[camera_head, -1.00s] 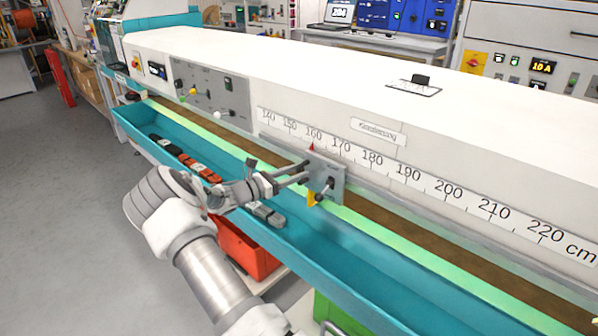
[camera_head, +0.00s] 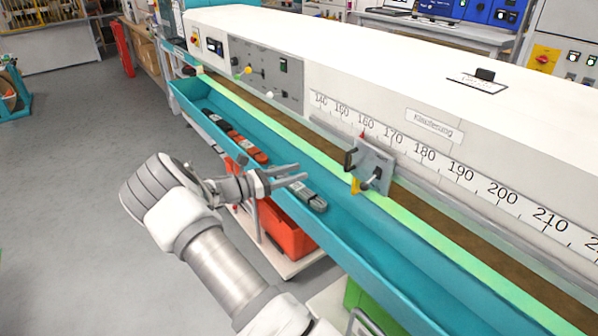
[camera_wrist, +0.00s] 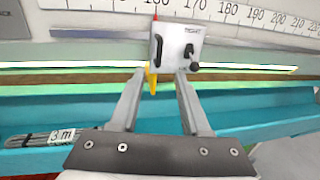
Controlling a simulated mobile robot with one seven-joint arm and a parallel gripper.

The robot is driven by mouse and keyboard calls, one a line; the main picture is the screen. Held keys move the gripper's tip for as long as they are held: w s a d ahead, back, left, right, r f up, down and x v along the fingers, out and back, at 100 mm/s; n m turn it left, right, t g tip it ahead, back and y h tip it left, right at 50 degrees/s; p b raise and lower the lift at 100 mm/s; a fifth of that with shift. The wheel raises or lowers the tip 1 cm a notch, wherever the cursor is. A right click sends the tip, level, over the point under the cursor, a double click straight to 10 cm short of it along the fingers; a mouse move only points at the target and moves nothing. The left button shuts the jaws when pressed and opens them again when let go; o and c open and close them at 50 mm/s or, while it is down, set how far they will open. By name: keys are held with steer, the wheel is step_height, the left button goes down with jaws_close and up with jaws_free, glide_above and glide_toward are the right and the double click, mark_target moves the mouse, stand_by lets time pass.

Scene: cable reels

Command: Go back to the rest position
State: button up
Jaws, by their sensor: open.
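My gripper (camera_head: 290,178) is open and empty, held over the near side of the teal trough (camera_head: 362,235). In the wrist view its two fingers (camera_wrist: 158,103) point at the grey slider plate (camera_wrist: 178,47) on the machine's rail. The plate carries black knobs and a yellow pointer, and a red marker sits above it near 160 on the scale. In the head view the slider plate (camera_head: 372,165) stands to the right of my gripper, with a visible gap between them.
Dark and orange bundles (camera_head: 248,150) and a grey bundle (camera_head: 305,194) lie in the trough. The scale (camera_head: 450,165) runs along the white machine. An orange bin (camera_head: 285,232) and a green box (camera_head: 365,300) are below. Open grey floor (camera_head: 80,180) lies to the left.

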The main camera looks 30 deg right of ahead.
stand_by(0.4)
steer(key=s+a+r+m+t+y+p, duration=0.3)
steer(key=s+a+r+m+y, duration=0.5)
steer(key=s+a+r, duration=0.3)
steer(key=s+a+r+m+t+y+p, duration=0.4)
steer(key=s+a+r+m+y, duration=0.4)
steer(key=s, duration=1.1)
steer(key=a+r+y, duration=0.2)
steer(key=a+r, duration=0.2)
steer(key=r, duration=0.1)
steer(key=shift+s+a+r+m, duration=0.15)
steer(key=shift+s+a+m, duration=0.05)
steer(key=shift+s+m, duration=0.2)
